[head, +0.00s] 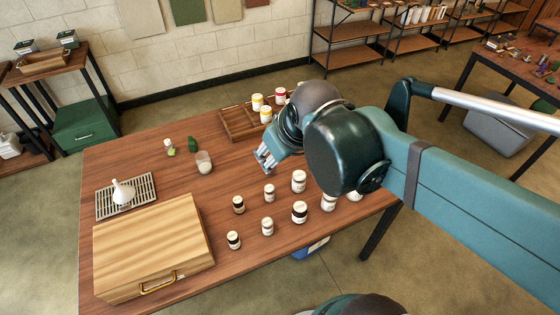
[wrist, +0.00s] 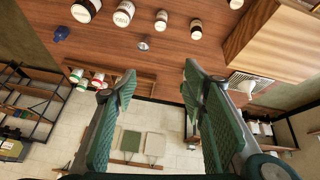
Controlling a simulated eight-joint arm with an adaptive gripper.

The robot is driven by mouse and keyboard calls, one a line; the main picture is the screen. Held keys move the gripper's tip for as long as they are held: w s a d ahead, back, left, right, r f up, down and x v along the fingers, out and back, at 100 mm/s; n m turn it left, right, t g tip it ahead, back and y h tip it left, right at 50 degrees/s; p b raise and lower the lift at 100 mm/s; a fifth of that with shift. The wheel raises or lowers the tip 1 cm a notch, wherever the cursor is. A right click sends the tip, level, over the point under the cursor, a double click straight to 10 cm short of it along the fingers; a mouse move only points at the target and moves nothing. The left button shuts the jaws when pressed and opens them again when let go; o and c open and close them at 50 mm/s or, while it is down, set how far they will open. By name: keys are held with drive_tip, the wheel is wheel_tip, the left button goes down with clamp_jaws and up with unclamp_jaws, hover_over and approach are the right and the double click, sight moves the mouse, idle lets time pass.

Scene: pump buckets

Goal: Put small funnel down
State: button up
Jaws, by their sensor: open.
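The small white funnel (head: 122,192) rests on a slatted metal rack (head: 143,186) at the left of the wooden table. It also shows at the right of the wrist view (wrist: 247,87), beyond one finger. My gripper (head: 266,160) is above the middle of the table, well to the right of the funnel and apart from it. In the wrist view my gripper (wrist: 159,72) has its two green fingers spread wide with nothing between them.
A wooden case (head: 150,245) lies in front of the rack. A glass cup (head: 204,163) and a green bottle (head: 193,145) stand between rack and gripper. Several labelled jars (head: 299,212) stand at the front right. A compartment tray (head: 238,124) is behind the gripper.

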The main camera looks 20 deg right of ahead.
drive_tip(key=shift+s+a+r+m+t, duration=0.15)
drive_tip(key=shift+s+m+t, duration=0.1)
drive_tip(key=shift+s+m, duration=0.45)
drive_tip(key=shift+s+a+f+m+t, duration=0.15)
drive_tip(key=shift+s+m+t, duration=0.2)
drive_tip(key=shift+s, duration=0.65)
